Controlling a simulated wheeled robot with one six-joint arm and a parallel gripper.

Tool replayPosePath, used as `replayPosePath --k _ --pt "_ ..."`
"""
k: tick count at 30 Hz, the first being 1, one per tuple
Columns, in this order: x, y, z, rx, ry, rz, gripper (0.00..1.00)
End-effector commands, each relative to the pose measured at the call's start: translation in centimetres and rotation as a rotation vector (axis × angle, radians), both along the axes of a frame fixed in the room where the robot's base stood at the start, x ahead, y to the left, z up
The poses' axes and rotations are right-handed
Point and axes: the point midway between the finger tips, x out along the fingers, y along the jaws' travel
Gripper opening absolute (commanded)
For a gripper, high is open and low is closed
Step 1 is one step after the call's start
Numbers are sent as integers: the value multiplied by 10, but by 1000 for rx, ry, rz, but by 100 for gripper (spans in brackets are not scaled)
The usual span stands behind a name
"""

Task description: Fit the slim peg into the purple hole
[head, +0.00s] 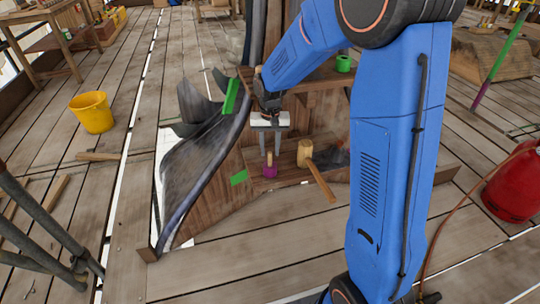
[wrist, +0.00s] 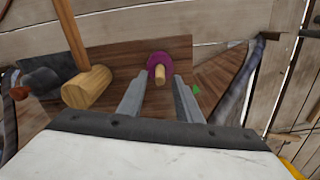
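The slim peg (head: 269,158) is a short light-wood pin. It stands upright at the purple piece (head: 270,171) on the wooden shelf, and its lower end is hidden there, so I cannot tell how deep it sits. In the wrist view the peg (wrist: 159,74) shows in front of the round purple piece (wrist: 160,59). My gripper (head: 270,154) points down just above the peg. In the wrist view its two grey fingers (wrist: 160,80) are apart, with the peg showing between their tips and a clear gap on each side.
A wooden mallet (head: 304,153) lies right of the purple piece; it also shows in the wrist view (wrist: 88,88). A dark curved sheet (head: 205,165) borders the wooden frame on the left. A green patch (head: 239,177) is nearby. A yellow bucket (head: 92,112) and red canister (head: 513,187) stand farther out.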

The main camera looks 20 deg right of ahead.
Motion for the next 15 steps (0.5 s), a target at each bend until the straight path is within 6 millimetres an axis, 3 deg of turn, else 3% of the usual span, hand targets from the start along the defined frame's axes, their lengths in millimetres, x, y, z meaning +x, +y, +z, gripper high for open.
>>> replayPosePath --k 7,15 --pt "1 0 50 0 -3 0 32" --pt "0 0 80 0 0 0 32"
